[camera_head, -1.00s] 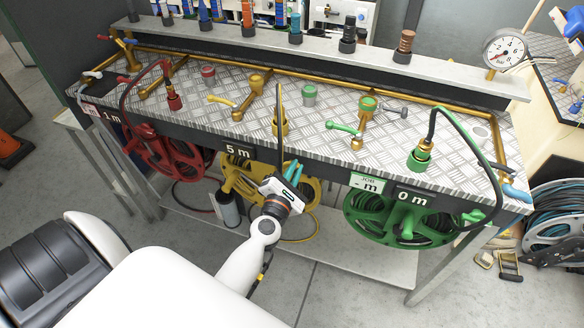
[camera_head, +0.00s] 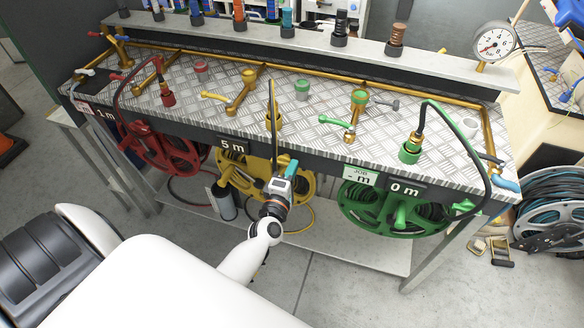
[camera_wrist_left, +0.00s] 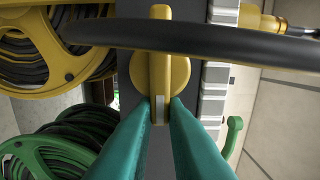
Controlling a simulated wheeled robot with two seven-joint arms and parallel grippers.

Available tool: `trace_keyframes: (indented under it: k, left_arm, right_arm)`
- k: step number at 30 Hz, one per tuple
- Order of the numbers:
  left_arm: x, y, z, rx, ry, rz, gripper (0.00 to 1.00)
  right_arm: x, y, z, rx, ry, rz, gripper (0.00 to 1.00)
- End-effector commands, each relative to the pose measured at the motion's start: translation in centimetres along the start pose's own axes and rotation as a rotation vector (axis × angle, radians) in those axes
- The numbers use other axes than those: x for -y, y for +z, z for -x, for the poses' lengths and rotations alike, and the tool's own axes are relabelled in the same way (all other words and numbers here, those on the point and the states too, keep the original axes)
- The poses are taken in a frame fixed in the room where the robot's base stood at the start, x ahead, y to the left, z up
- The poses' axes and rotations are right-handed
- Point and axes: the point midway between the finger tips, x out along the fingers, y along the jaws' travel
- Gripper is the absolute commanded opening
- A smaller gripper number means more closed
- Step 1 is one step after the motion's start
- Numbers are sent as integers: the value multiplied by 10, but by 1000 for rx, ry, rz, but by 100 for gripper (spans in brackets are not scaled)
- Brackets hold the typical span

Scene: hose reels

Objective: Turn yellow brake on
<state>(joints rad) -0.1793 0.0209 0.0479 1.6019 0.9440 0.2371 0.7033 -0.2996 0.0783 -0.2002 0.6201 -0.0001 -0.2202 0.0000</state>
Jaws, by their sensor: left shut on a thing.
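The yellow brake (camera_wrist_left: 160,55) shows in the left wrist view as a yellow handle on a round yellow base, on a dark upright face. A dark hose crosses in front of it. My left gripper (camera_wrist_left: 160,108) has its teal fingers shut on the near end of this handle. In the head view my left gripper (camera_head: 291,170) is at the bench's front edge, right of the 5 m sign (camera_head: 233,147); the brake is hidden there. The yellow reel (camera_head: 233,180) hangs below the bench, behind my gripper. My right gripper is not in view.
The red reel (camera_head: 150,150) hangs to the left and the green reel (camera_head: 365,208) to the right. A yellow valve handle (camera_head: 213,96) and a green valve handle (camera_head: 336,122) stand on the bench top. A grey cylinder (camera_head: 224,203) stands near my left wrist.

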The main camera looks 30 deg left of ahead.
Motion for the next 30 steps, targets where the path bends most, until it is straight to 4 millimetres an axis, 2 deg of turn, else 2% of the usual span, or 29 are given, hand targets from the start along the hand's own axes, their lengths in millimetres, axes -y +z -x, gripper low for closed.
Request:
trace_keyframes:
  k: [19,20,23,30]
  left_arm:
    - [-3,3,0,5,3,-53,0]
    - [-3,3,0,5,3,-53,15]
    - [-3,3,0,5,2,-52,31]
    - [-2,2,0,2,0,-50,34]
  right_arm:
    - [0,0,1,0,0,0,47]
    - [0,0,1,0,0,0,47]
    - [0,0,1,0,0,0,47]
    - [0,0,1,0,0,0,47]
